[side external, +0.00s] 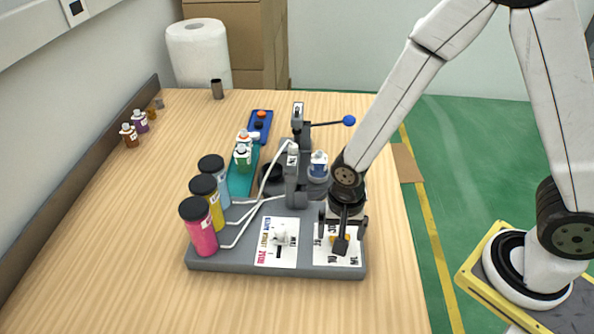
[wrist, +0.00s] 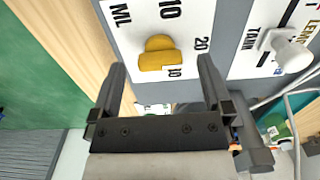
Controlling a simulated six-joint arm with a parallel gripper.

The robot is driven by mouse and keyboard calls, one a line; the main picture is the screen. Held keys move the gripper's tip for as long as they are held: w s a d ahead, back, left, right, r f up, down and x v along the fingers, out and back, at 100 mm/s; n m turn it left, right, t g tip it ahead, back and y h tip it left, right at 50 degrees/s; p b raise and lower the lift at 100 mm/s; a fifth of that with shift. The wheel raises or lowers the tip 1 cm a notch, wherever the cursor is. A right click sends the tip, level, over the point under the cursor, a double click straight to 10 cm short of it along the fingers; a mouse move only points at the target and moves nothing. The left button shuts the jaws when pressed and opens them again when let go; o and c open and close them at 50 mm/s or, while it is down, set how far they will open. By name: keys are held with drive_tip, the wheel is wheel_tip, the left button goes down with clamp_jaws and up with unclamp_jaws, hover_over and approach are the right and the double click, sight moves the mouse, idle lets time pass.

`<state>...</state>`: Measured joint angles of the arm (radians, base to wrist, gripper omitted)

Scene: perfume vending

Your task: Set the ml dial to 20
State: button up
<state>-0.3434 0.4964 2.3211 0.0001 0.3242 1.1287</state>
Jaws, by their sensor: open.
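The ml dial is a yellow knob (wrist: 160,57) on a white plate (wrist: 190,15) printed with ML, 10 and 20 and another number partly beside the knob. I cannot tell which number the knob points to. In the side external view the plate (side external: 328,262) is at the front right of the grey machine, and the knob is mostly hidden behind my gripper. My gripper (side external: 342,236) is over the plate, pointing down. In the wrist view its fingers (wrist: 162,68) are spread wide and empty, with the knob just beyond the gap between their tips.
A second plate (wrist: 265,60) with a white knob (wrist: 290,52) lies beside the dial plate. Pink (side external: 199,228), yellow and blue bottles with black caps stand at the machine's left. A lever with a blue ball (side external: 349,121) sticks out behind. The table's left front is clear.

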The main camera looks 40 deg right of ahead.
drive_tip(key=shift+r, duration=3.35)
drive_tip(key=s+d+r+n+t, duration=0.1)
drive_tip(key=d+r+n+t, duration=0.1)
drive_tip(key=d+n, duration=0.7)
drive_tip(key=shift+d+r+t, duration=0.3)
drive_tip(key=shift+d+r, duration=0.4)
drive_tip(key=shift+d, duration=0.05)
